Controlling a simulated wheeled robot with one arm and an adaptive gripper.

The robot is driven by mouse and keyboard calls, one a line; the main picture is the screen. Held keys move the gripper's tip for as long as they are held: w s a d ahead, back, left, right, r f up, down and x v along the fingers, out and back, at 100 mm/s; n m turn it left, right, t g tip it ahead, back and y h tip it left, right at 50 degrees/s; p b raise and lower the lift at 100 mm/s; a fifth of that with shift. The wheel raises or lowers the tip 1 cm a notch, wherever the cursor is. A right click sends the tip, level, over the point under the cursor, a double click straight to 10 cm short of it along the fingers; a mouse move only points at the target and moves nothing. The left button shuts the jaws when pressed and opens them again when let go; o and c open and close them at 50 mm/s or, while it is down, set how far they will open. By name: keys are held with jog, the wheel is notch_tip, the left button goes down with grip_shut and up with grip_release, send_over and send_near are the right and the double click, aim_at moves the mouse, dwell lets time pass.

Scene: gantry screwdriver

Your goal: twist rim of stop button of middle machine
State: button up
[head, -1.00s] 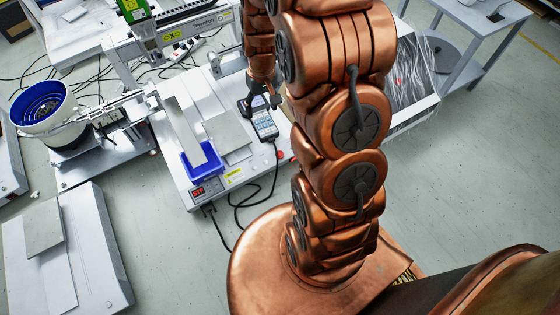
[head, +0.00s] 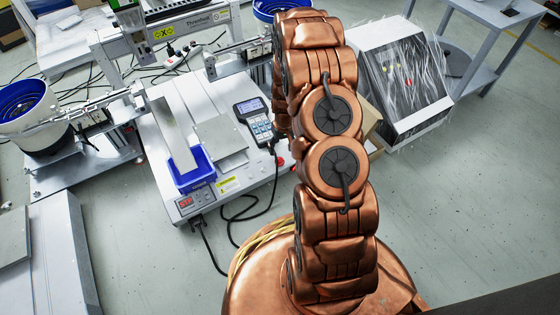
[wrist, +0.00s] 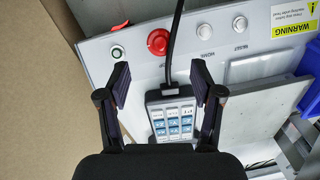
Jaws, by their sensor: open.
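The middle machine (head: 222,180) is a pale bench unit with a blue bin on it. In the head view the red button (head: 280,161) is a small spot close to my arm. My gripper (wrist: 161,80) is open, its two black fingers apart and nothing held between them. In the wrist view the button lies ahead of the fingertips, near the middle of the gap and apart from both. In the head view my arm hides the gripper.
A keypad pendant (wrist: 171,118) lies between and below the fingers; its black cable (wrist: 173,45) passes close to the button. A plastic-wrapped machine (head: 405,80) stands at right.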

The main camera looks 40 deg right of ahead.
aim_at(280, 160)
jog(key=f+b, duration=0.1)
jog(key=f, duration=0.1)
jog(key=f+b, duration=0.1)
jog(key=f, duration=0.1)
jog(key=f+b, duration=0.1)
jog(key=f, duration=0.2)
jog(key=shift+a, duration=0.25)
